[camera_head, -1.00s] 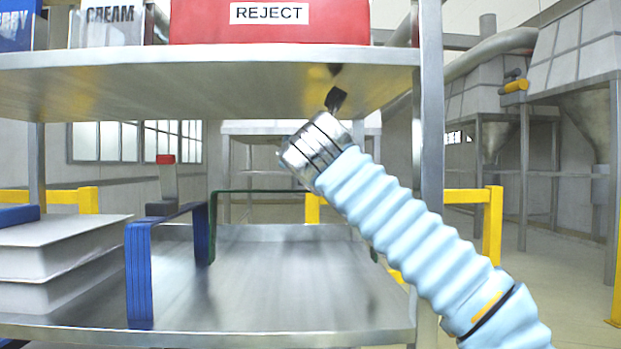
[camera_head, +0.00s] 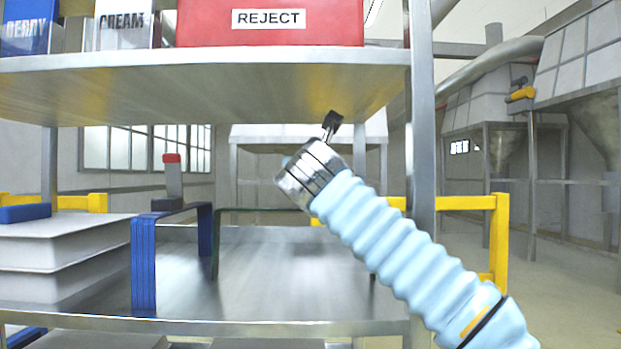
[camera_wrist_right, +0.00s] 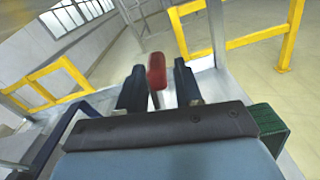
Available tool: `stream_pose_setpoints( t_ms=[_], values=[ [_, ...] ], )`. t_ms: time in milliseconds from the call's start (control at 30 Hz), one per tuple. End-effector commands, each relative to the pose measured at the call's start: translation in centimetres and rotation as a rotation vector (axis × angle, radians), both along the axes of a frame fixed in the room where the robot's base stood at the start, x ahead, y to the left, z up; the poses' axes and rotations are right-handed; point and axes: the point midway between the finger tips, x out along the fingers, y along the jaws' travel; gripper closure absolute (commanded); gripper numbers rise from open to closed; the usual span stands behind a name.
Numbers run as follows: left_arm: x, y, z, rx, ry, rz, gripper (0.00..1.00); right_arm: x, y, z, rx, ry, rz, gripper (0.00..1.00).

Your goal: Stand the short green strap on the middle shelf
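The short green strap (camera_head: 215,245) is an upside-down U on the middle shelf (camera_head: 270,325). In the head view its top bar runs right behind my right wrist, and part of its right leg shows below my arm. In the right wrist view, a green end (camera_wrist_right: 268,122) shows beside the palm on the right. My right gripper (camera_wrist_right: 159,88) has its two dark fingers apart, with no strap visible between them. The palm housing hides much of the strap, so I cannot tell whether it touches the gripper. My left gripper is out of view.
A blue strap (camera_head: 143,265) stands left of the green one. A red-topped grey object (camera_head: 172,180) is behind it and lines up between my fingers in the wrist view (camera_wrist_right: 157,70). White stacked boxes (camera_head: 60,245) are at left. The upper shelf (camera_head: 220,62) and right post (camera_head: 421,150) hem in my arm.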

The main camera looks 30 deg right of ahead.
Motion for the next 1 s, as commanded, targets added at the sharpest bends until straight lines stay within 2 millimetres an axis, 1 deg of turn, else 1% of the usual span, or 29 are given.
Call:
stream_pose_setpoints(
  t_ms=[167,267,367,600,700,833,1000],
  values=[
    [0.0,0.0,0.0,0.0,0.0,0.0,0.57,-0.1,0.0,0.0,0.0,0.0,0.001,0.66],
    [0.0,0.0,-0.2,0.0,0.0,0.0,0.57,-0.7,0.5,0.0,0.0,-0.002,0.002,0.66],
    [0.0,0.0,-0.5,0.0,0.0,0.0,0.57,-2.2,1.4,0.0,0.0,-0.004,0.003,0.66],
    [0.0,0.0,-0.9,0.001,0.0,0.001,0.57,-6.9,4.3,0.0,0.0,-0.003,0.005,0.66],
    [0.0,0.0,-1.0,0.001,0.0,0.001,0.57,-8.5,5.2,0.1,-0.001,-0.002,0.002,0.66],
    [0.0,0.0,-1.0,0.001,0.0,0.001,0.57,-9.8,6.0,0.1,0.0,-0.002,0.002,0.66],
    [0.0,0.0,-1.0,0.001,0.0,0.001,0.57,-10.3,6.3,0.0,0.0,0.0,0.0,0.66]
  ],
)
